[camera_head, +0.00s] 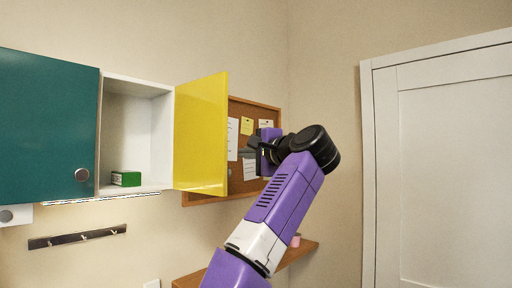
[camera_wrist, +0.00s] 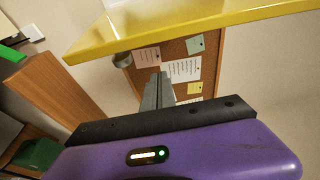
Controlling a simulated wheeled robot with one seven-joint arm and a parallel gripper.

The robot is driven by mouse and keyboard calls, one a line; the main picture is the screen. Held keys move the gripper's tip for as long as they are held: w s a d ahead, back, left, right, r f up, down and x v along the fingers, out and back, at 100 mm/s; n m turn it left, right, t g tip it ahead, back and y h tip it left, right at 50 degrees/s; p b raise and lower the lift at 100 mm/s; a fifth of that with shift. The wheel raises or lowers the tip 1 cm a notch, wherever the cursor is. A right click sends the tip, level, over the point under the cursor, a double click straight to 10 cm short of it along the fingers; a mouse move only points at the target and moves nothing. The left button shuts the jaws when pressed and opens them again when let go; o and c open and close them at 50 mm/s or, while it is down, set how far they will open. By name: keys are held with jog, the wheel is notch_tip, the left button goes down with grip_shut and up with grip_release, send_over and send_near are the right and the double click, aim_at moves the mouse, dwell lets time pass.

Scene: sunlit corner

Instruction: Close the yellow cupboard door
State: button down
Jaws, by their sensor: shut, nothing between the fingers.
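The yellow cupboard door (camera_head: 201,134) stands open in the head view, swung out from the right side of a white cupboard compartment (camera_head: 130,125). A green box (camera_head: 126,178) sits on the compartment floor. My gripper (camera_head: 243,153) is to the right of the door, on its outer side, with its fingertips pointing left toward it and seemingly a small gap apart. In the wrist view the door's yellow edge (camera_wrist: 190,30) crosses the top, and my gripper's fingers (camera_wrist: 157,88) are shut and empty below it.
A teal cupboard door (camera_head: 48,128) is closed at the left. A cork board (camera_head: 235,190) with pinned papers hangs behind the yellow door and my gripper. A hook rail (camera_head: 77,237) and a wooden shelf (camera_head: 300,250) are lower down. A white room door (camera_head: 445,170) stands at the right.

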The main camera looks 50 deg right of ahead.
jog(key=shift+s+a+p, duration=0.2)
jog(key=shift+a+p, duration=0.35)
jog(key=shift+a, duration=1.45)
